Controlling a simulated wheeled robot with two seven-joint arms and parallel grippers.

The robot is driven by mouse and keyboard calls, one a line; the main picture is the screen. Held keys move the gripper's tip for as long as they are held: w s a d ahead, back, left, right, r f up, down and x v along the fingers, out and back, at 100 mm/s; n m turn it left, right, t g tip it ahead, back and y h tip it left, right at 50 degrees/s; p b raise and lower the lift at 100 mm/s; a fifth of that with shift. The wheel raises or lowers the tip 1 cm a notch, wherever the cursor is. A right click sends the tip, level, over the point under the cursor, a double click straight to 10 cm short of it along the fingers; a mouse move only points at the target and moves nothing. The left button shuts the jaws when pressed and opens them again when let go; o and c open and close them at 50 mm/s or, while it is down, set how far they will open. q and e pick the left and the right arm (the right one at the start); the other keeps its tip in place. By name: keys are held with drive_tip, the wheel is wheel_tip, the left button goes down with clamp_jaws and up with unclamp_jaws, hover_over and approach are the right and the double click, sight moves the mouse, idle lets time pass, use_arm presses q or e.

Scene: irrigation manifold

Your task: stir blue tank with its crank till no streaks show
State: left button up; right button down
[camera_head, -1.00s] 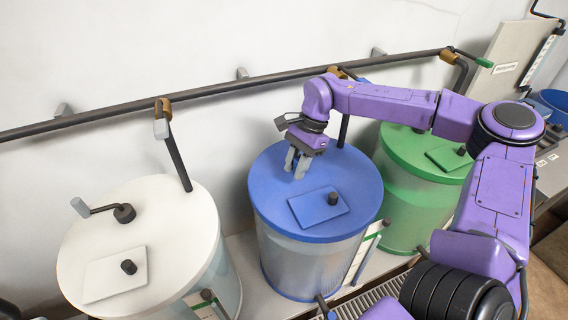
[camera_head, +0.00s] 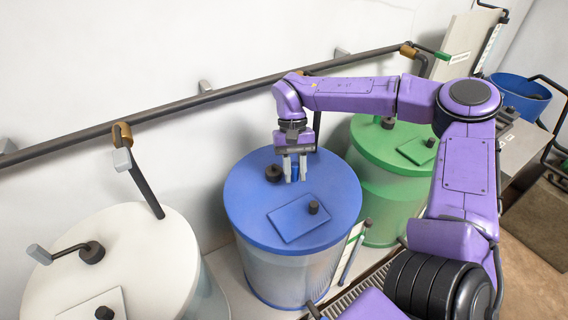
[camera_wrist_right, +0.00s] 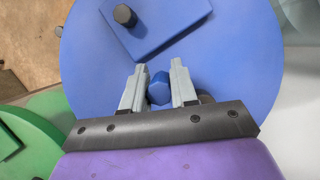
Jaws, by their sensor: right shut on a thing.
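The blue tank has a round blue lid (camera_head: 335,190) over a clouded, translucent wall (camera_head: 280,275). Its crank has a dark hub (camera_head: 273,173) on the lid's far side and an upright blue handle (camera_head: 295,173) just right of the hub. My right gripper (camera_head: 291,176) is shut on this handle, low over the lid. In the right wrist view the handle (camera_wrist_right: 159,88) sits between the two grey fingers. I cannot make out streaks through the wall. My left gripper is not in view.
A hatch with a dark knob (camera_head: 313,207) lies on the near part of the blue lid. The white tank (camera_head: 150,260) stands left and the green tank (camera_head: 375,150) right. A dark pipe (camera_head: 230,90) runs along the wall behind.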

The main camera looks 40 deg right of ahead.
drive_tip(key=shift+d+f+n, duration=0.15)
drive_tip(key=shift+d+n, duration=0.25)
drive_tip(key=shift+n, duration=0.1)
drive_tip(key=shift+d, duration=0.15)
drive_tip(key=c, duration=1.1)
unclamp_jaws()
drive_tip(key=shift+o, duration=0.9)
drive_tip(key=shift+d, duration=0.2)
wheel_tip(320, 180, up, 3)
drive_tip(key=shift+f+b, duration=0.1)
drive_tip(key=shift+b, duration=0.2)
drive_tip(key=s+a+r+b, duration=0.5)
drive_tip(key=s+a+r, duration=0.4)
drive_tip(key=s+r, duration=0.1)
drive_tip(key=shift+s+r, duration=0.15)
drive_tip(key=shift+s, duration=0.3)
